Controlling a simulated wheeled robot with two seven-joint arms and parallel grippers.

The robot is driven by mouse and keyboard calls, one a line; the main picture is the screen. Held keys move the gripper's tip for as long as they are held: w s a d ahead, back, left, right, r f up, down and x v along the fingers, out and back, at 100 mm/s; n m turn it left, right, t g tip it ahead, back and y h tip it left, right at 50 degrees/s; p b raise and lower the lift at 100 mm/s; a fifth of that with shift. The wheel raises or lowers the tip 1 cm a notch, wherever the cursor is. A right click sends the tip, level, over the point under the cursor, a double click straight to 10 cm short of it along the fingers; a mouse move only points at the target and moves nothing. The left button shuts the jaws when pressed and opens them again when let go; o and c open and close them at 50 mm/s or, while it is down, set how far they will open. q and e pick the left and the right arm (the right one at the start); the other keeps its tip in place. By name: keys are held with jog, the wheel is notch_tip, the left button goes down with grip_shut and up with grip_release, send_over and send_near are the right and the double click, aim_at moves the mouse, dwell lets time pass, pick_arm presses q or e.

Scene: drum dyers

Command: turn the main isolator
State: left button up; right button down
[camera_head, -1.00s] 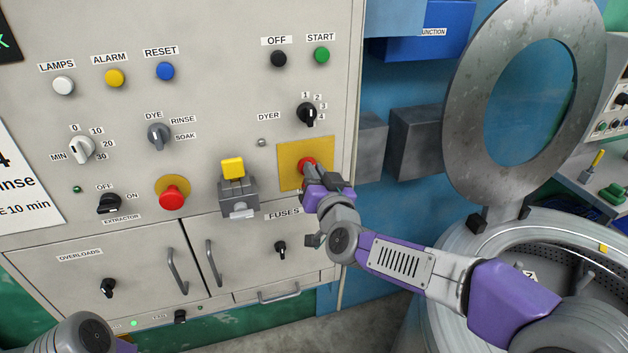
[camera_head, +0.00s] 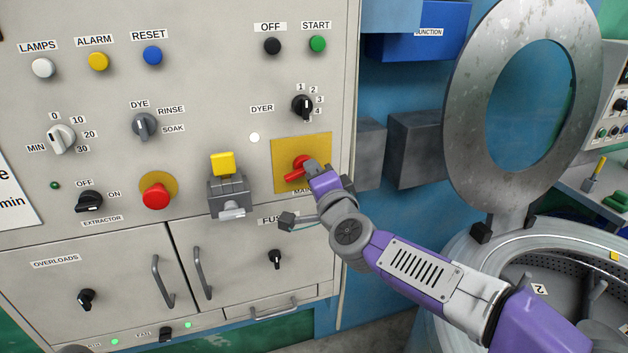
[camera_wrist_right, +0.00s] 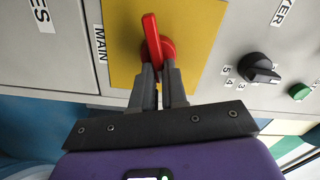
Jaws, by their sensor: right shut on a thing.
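The main isolator is a red rotary handle (camera_head: 295,174) on a yellow plate (camera_head: 286,148) at the right side of the grey control panel. In the head view its visible end points down and left. My right gripper (camera_head: 309,168) is shut on the handle. In the right wrist view the two grey fingers (camera_wrist_right: 160,78) close on the near part of the red handle (camera_wrist_right: 151,35), whose far end sticks out beyond them. The "MAIN" label is partly hidden by my wrist in the head view.
A white lamp (camera_head: 254,138) is bright beside the yellow plate. The black dyer selector (camera_head: 302,106) is above it. A yellow-topped grey switch box (camera_head: 227,187) juts out to the left, near a red mushroom button (camera_head: 156,196). Grey boxes (camera_head: 415,145) stand to the right.

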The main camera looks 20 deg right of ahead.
jog(key=shift+f+m+b, duration=0.2)
jog(key=shift+m+b, duration=0.6)
jog(key=shift+m, duration=0.9)
jog(key=c, duration=1.2)
grip_release()
jog(key=shift+o, duration=0.2)
jog(key=s, duration=0.7)
jog(key=shift+s+d+p, duration=0.15)
jog(key=shift+s+p, duration=0.15)
jog(key=shift+p, duration=0.1)
